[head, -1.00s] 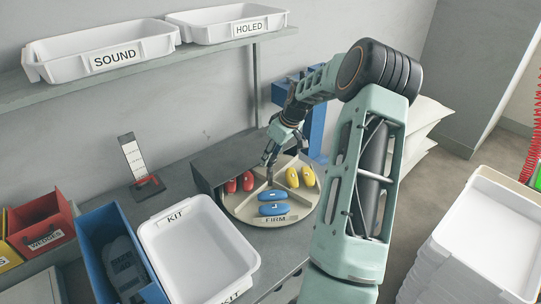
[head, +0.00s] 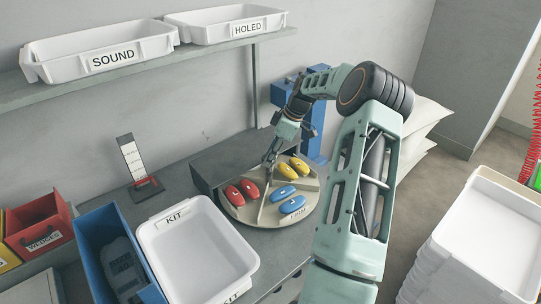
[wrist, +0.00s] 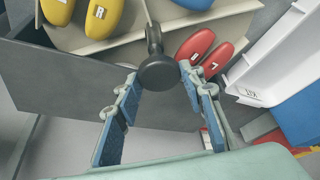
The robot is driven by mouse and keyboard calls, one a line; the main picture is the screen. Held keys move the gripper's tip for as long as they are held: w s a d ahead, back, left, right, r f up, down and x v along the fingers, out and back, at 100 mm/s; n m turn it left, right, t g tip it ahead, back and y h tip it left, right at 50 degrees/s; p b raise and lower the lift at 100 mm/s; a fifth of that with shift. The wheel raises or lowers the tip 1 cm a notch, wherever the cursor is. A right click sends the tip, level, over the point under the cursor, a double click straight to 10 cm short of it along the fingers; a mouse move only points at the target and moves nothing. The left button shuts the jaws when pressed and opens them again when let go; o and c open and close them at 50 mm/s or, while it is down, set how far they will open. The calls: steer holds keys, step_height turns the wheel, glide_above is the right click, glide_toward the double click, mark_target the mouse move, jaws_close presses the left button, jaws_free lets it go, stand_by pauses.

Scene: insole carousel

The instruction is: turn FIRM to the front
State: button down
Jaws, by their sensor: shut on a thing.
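The round beige carousel (head: 240,213) stands on the bench, split by dividers into sections. Blue insoles (head: 291,204) lie in its front-right section, with the FIRM label (head: 299,215) on the rim there, angled to the right. Red insoles (head: 242,192) are at the left and yellow ones (head: 292,168) at the back right. My gripper (wrist: 160,78) is shut on a dark round-headed knob (wrist: 158,74) at the carousel; the knob's base is partly hidden. In the head view my gripper (head: 268,163) reaches over the carousel's back left, and the knob is hard to make out.
A grey block (head: 215,168) stands close behind the carousel. The white KIT tray (head: 245,262) is at its front left, beside a blue bin (head: 84,226). SOUND (head: 110,60) and HOLED (head: 246,29) trays sit on the shelf above. Stacked white trays (head: 480,240) stand at right.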

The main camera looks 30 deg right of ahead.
steer(key=shift+n+g, duration=0.3)
steer(key=shift+n, duration=0.4)
steer(key=c, duration=1.3)
jaws_free()
steer(key=shift+r, duration=0.1)
steer(key=v, duration=1.1)
steer(key=shift+s+d+r, duration=0.2)
steer(key=shift+d+r, duration=0.05)
steer(key=shift+r, duration=0.1)
